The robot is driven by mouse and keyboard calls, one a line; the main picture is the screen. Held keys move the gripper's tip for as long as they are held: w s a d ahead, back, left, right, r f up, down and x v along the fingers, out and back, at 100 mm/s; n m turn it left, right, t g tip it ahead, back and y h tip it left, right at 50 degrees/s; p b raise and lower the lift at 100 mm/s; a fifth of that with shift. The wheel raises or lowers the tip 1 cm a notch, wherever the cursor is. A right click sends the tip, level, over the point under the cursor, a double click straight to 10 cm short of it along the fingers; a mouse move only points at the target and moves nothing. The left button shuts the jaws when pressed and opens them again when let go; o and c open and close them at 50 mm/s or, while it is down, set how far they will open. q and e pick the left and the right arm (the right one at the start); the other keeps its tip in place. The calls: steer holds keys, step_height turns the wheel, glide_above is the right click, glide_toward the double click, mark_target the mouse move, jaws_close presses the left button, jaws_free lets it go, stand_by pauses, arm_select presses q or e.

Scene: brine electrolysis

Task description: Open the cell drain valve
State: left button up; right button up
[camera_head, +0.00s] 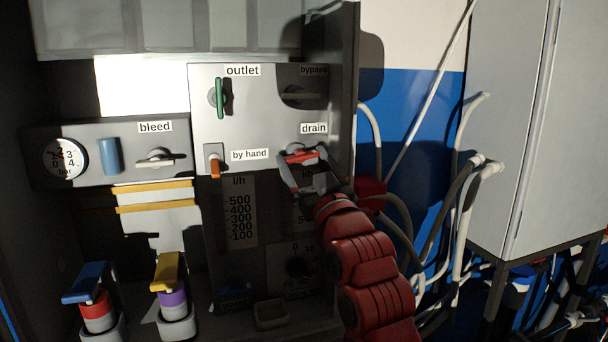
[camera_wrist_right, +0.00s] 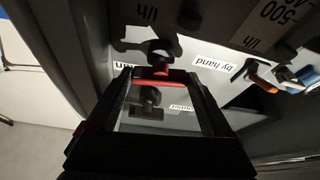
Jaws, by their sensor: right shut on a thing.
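The drain valve is on the grey panel under its "drain" label (camera_head: 313,128). Its red handle (camera_head: 299,158) lies roughly crosswise, and its knob-like hub is partly hidden by my gripper. My right gripper (camera_head: 302,170) reaches it from the lower right and is shut on the handle. In the right wrist view the red handle (camera_wrist_right: 158,84) runs across between the fingertips, in front of the panel. My left gripper is not in view.
Near the drain are the green outlet handle (camera_head: 221,98), the dark bypass handle (camera_head: 299,96) and the orange by-hand lever (camera_head: 215,168). The bleed valve (camera_head: 155,158) and gauge (camera_head: 64,158) are at left. Pipes (camera_head: 460,200) and a grey cabinet (camera_head: 515,120) stand at right.

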steer(key=n+y+b, duration=0.1)
steer(key=n+b, duration=0.1)
steer(key=n+g+y+b, duration=0.1)
steer(key=n+b, duration=0.1)
steer(key=n, duration=0.1)
steer(key=n+g+b, duration=0.1)
steer(key=n+b, duration=0.1)
steer(key=b, duration=0.1)
steer(key=shift+d+f+n+y, duration=0.2)
steer(key=shift+f+n+y, duration=0.1)
steer(key=shift+y, duration=0.1)
steer(key=n+g+b, duration=0.1)
steer(key=n, duration=0.1)
steer(key=n+g+b, duration=0.1)
steer(key=n, duration=0.1)
steer(key=n+g+y+b, duration=0.1)
steer(key=n, duration=0.1)
steer(key=shift+r+n, duration=0.4)
steer(key=shift+n+g, duration=0.4)
steer(key=shift+n, duration=0.5)
steer(key=shift+r+n+g+p, duration=0.15)
steer(key=shift+n+g+p, duration=0.5)
steer(key=shift+n, duration=1.15)
steer(key=shift+h, duration=0.3)
steer(key=o, duration=1.1)
steer(key=shift+o, duration=0.2)
